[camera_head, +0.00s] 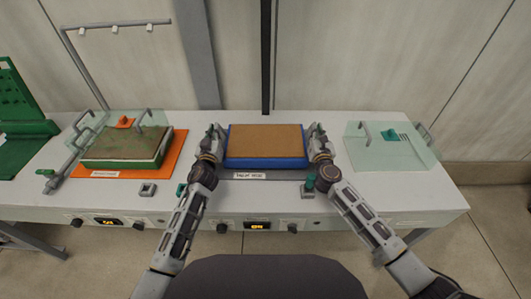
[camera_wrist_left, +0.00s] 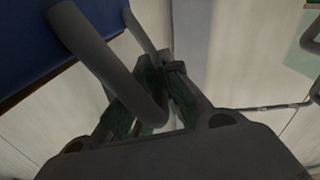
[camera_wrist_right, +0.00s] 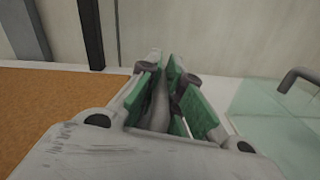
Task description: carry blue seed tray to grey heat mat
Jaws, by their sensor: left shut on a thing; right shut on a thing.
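The blue seed tray (camera_head: 265,162), filled with brown soil, is at the middle of the bench. It looks level and lies over the grey heat mat (camera_head: 288,175), whose labelled front strip shows below it. I cannot tell whether the tray touches the mat. My left gripper (camera_head: 214,138) is shut on the tray's left handle; the left wrist view shows this grey handle (camera_wrist_left: 105,55) and the blue tray wall (camera_wrist_left: 45,45). My right gripper (camera_head: 316,138) is shut on the right handle, seen between the green pads in the right wrist view (camera_wrist_right: 158,108).
Another clear cover with handles (camera_head: 390,145) is at right. A green rack (camera_head: 15,110) stands far left. Small fittings and knobs line the bench's front edge.

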